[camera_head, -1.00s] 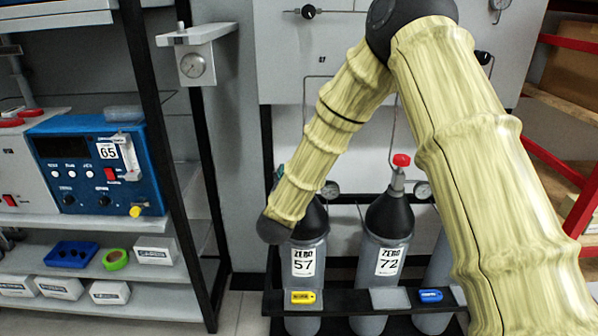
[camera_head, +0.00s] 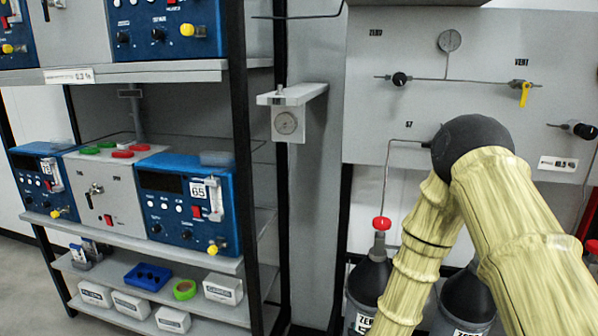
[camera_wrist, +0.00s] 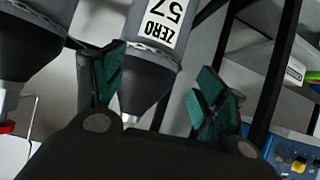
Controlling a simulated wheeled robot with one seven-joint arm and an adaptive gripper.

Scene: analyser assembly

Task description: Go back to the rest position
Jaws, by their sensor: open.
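My arm shows at the right of the head view, covered in a yellowish sleeve, folded at a dark elbow. Its lower end runs out of the bottom of the head view, so my gripper is hidden there. In the wrist view my gripper (camera_wrist: 158,90) is open, its two green-padded fingers apart with nothing held between them. A grey cylinder labelled ZERO 57 (camera_wrist: 157,52) stands behind the fingers and appears upside down. I cannot tell how far it is from the fingertips. This cylinder (camera_head: 368,280), with a red knob on top, stands beside my forearm in the head view.
Another dark-topped cylinder (camera_head: 468,296) stands right of my forearm. A shelf rack (camera_head: 222,262) on the left holds blue analysers (camera_head: 187,204), a blue tray (camera_head: 148,275), green tape (camera_head: 184,289) and white boxes. A gauge bracket (camera_head: 287,122) juts out beside the rack. A valve panel (camera_head: 400,65) is behind my arm.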

